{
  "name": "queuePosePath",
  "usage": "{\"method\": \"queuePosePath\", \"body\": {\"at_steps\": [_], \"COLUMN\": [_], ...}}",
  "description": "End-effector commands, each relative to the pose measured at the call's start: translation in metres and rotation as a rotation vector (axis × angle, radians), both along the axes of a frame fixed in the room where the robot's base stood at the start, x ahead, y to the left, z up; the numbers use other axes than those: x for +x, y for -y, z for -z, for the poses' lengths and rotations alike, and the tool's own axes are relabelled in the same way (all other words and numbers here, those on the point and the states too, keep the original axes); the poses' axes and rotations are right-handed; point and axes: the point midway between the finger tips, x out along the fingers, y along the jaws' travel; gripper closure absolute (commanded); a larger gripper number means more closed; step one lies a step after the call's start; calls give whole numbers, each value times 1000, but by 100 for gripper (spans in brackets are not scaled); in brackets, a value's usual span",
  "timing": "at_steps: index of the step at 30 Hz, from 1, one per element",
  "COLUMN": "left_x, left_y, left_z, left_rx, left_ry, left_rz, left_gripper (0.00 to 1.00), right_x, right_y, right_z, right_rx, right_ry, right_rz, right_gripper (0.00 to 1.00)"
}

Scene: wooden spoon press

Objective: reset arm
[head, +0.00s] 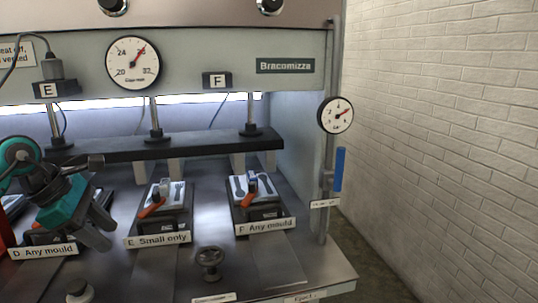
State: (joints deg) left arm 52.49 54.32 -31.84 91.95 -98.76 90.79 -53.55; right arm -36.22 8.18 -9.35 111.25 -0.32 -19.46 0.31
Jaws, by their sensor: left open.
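My left gripper (98,222), teal with grey fingers, is at the left of the head view. Its jaws are open and point down and to the right, over the press table near the station labelled "D Any mould" (44,251). Nothing shows between the fingers. The arm and gripper hide much of station D. My right gripper is not in view.
Moulds with orange handles sit at the "E Small only" station (160,215) and the "F Any mould" station (258,200). A black press bar (165,146) spans above. A dark knob (210,260) stands in front. A blue-handled lever (339,170) is at right, before a white brick wall (440,120).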

Motion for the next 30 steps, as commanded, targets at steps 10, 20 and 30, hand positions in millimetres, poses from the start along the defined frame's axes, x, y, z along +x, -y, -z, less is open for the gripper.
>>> {"method": "queuePosePath", "body": {"at_steps": [10,20,30], "left_x": [-13,-19,-36], "left_y": [182,193,108], "left_z": [-16,-65,26], "left_rx": [-896,-1821,-2451], "left_ry": [38,-222,-634], "left_rz": [-78,-606,-1614], "left_gripper": [58,58,58], "right_x": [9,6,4], "right_y": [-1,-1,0], "right_z": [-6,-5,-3], "right_rx": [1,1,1], "right_ry": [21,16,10], "right_rz": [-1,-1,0], "right_gripper": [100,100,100]}}
